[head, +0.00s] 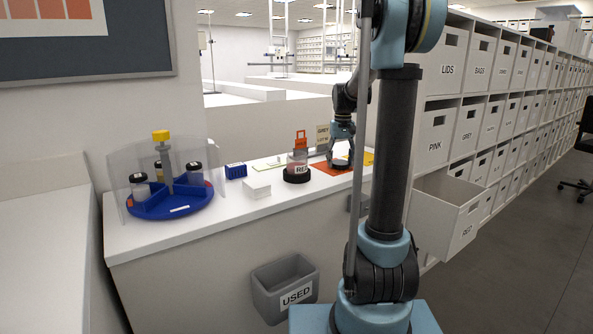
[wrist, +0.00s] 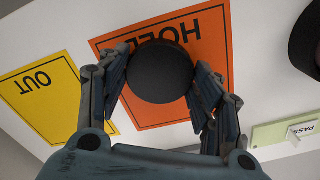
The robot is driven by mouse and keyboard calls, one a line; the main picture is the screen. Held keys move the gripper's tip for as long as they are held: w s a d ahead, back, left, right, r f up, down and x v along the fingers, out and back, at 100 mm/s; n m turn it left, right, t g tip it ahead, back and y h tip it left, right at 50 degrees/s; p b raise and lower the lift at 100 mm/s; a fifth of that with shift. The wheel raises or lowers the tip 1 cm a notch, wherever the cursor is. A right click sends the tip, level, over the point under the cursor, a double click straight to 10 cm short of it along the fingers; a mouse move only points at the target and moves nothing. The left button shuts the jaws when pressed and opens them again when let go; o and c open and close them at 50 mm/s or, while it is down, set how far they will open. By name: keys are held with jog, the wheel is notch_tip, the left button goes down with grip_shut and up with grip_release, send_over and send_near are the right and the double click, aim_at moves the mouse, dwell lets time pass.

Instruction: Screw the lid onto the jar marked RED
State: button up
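The jar marked RED (head: 298,160) stands upright in a round black holder (head: 297,178) on the white counter in the head view; part of its label shows. My gripper (head: 340,162) is low over the orange mat, to the right of the jar. In the wrist view a round black lid (wrist: 160,73) sits between the two fingers of my gripper (wrist: 162,80). The fingers appear to touch it on both sides. The lid is over the orange mat (wrist: 215,30); whether it is lifted off the mat I cannot tell. The head view does not show the lid clearly.
A yellow OUT mat (wrist: 40,88) lies beside the orange one. A green strip with a PASS block (wrist: 303,132) is at the right. A blue carousel (head: 170,205) with jars, a white box (head: 256,187) and a USED bin (head: 285,290) are left. A RED drawer (head: 447,218) stands open.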

aim_at(340, 162)
jog(key=shift+o, duration=1.3)
jog(key=shift+c, duration=1.3)
jog(key=shift+w+r, duration=0.1)
jog(key=shift+r, duration=2.45)
